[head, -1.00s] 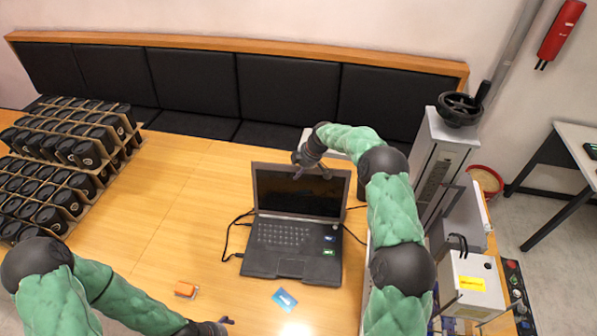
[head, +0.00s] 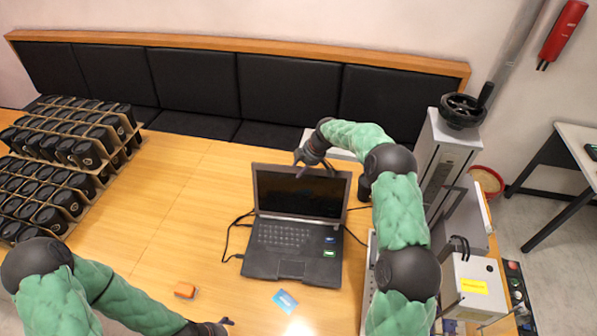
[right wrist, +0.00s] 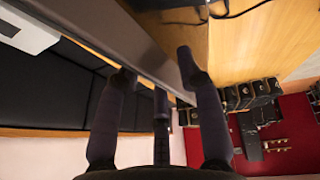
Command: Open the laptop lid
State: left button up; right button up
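The black laptop (head: 290,262) sits on the wooden table with its lid (head: 300,192) raised and the dark screen facing me. Its keyboard base lies flat. My right gripper (head: 316,170) is at the lid's top edge. In the right wrist view the lid's edge (right wrist: 150,45) runs between the spread fingers of the right gripper (right wrist: 157,68), which look open; whether any finger touches the lid I cannot tell. My left gripper (head: 226,323) is low at the bottom edge of the head view, away from the laptop. Its fingers are too small and partly cut off to judge.
An orange block (head: 186,290) and a blue card (head: 285,300) lie in front of the laptop. Cables run beside it. Racks of black cups (head: 70,150) stand at left. The laser marker (head: 440,160) stands close at right. The table between racks and laptop is clear.

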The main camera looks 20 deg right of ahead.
jog(key=v, duration=0.9)
jog(key=shift+s+d, duration=0.1)
